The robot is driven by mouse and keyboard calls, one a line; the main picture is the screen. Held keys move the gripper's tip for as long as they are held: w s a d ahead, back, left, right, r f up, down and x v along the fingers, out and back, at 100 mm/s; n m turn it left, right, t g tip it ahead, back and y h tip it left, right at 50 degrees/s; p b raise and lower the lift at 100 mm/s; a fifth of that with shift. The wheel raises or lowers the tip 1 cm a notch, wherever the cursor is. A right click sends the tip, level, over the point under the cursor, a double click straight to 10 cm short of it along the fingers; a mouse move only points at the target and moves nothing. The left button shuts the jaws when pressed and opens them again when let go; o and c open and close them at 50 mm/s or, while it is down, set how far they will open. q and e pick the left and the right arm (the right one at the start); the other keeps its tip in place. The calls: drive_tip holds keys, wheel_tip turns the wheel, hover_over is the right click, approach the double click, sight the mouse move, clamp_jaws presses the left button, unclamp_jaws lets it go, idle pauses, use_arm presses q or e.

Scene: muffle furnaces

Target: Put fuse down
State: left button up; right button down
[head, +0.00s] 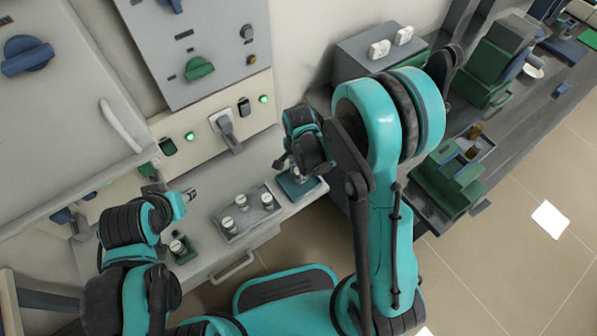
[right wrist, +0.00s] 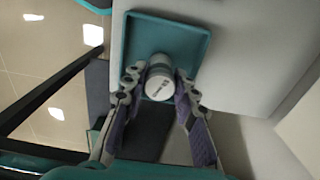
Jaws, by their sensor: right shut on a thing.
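My right gripper (head: 295,172) is over the small teal tray (head: 310,185) at the right end of the counter. In the right wrist view the gripper (right wrist: 158,88) is shut on a white, round-topped fuse (right wrist: 160,78), one finger on each side. The fuse is over the teal tray (right wrist: 190,32), inside its rim; I cannot tell whether its bottom touches the tray. My left gripper (head: 190,195) is near the counter's left part, its fingers too small to judge.
A grey tray (head: 245,224) with several white-topped fuses stands left of the teal tray. A green holder (head: 184,256) with another piece is at the counter's front left. The furnace panel (head: 215,75) rises behind. Green equipment (head: 440,187) stands on the right bench.

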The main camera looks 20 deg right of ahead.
drive_tip(key=c, duration=1.2)
unclamp_jaws()
drive_tip(key=shift+f, duration=0.1)
wheel_tip(320, 180, up, 11)
drive_tip(key=p, duration=0.5)
drive_tip(key=shift+s+d+r+n+t, duration=0.8)
drive_tip(key=shift+s+r+n+t, duration=0.4)
drive_tip(key=shift+s+r+n, duration=0.85)
drive_tip(key=shift+s+d+r+n+t, duration=0.75)
drive_tip(key=shift+s+r+n+t, duration=0.55)
drive_tip(key=shift+r+n, duration=1.35)
drive_tip(key=shift+s+d+r+n+t, duration=0.8)
drive_tip(key=shift+s+r+n+t, duration=0.3)
drive_tip(key=shift+s+r+n, duration=1)
drive_tip(key=shift+w+r, duration=0.3)
